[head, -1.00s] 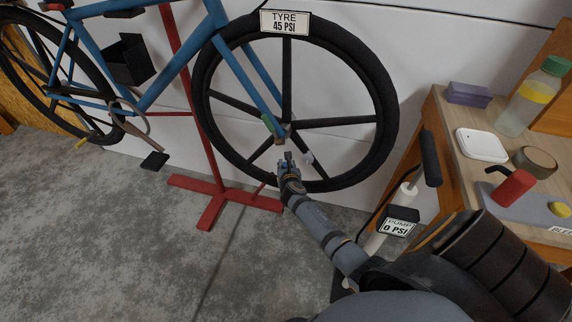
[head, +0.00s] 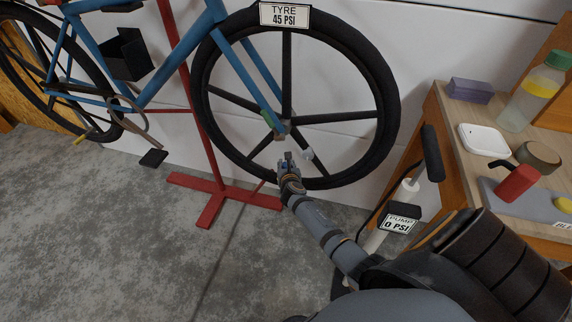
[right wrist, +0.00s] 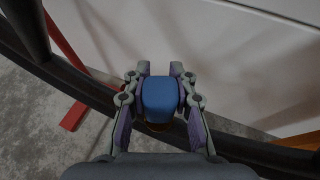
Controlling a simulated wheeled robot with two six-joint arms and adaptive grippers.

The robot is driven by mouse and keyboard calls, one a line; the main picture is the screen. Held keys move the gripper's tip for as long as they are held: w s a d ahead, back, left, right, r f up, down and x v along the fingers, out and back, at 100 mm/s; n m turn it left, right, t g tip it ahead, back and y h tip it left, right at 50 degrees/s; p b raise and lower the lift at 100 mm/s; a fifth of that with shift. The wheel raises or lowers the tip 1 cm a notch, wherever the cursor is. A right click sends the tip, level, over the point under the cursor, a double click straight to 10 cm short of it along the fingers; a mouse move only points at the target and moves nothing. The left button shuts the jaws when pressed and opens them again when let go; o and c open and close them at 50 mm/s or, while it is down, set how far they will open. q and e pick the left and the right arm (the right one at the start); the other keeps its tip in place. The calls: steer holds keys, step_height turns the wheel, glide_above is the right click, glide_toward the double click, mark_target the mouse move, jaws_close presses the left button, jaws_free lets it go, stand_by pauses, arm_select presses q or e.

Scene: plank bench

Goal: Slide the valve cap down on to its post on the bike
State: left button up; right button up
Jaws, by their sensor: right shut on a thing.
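The valve cap (right wrist: 160,95) is a blue rounded block in the right wrist view, held between both fingers of my right gripper (right wrist: 160,88). In the head view my right gripper (head: 287,159) is in front of the lower part of the bike's front wheel (head: 391,115), below the hub. The cap is too small to make out there. A small orange-brown piece (right wrist: 158,127) shows just under the cap in the wrist view; I cannot tell whether it is the post or whether the cap touches it. A pale knob (head: 307,154) shows on a spoke beside the gripper.
The blue bike (head: 165,75) is on a red stand (head: 215,188). A pump (head: 401,218) reading 0 PSI stands at the right, near a wooden bench (head: 470,112) with bottles and small items. A tyre sign (head: 284,16) reads 45 PSI. The floor at left is clear.

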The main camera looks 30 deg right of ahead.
steer(key=shift+f, duration=0.1)
steer(key=shift+f, duration=0.2)
steer(key=shift+f+b, duration=0.65)
steer(key=shift+f, duration=0.05)
stand_by(0.3)
steer(key=o, duration=0.9)
steer(key=shift+c, duration=0.2)
steer(key=v, duration=1.2)
steer(key=shift+r, duration=0.1)
